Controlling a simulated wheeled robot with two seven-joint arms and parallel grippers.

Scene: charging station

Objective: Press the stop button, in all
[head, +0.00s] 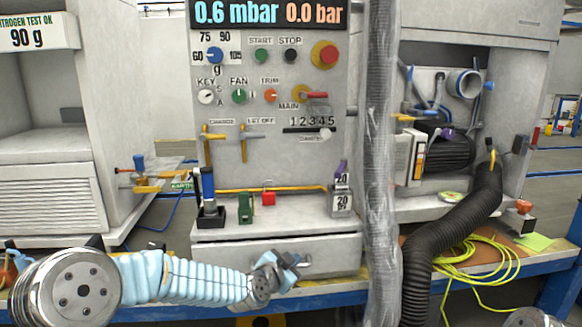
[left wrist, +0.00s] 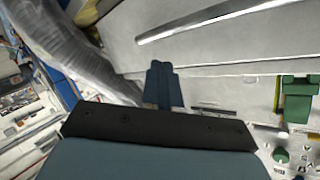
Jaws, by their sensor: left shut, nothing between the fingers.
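The stop button (head: 291,56) is a small black round button under the STOP label, on the grey panel in the head view. It sits just right of the green start button (head: 262,56). My left gripper (head: 292,263) is low in front of the drawer below the panel, well under the stop button and apart from it. In the left wrist view its blue fingers (left wrist: 163,88) are together with nothing between them. I cannot pick out the stop button in the left wrist view. My right gripper is not in view.
A large red button on yellow (head: 325,55) is right of the stop button. A grey wrapped hose (head: 382,150) hangs right of the panel. A ledge under the panel holds a green block (head: 245,208) and a weight marked 20 (head: 341,200). A drawer (head: 325,257) is below.

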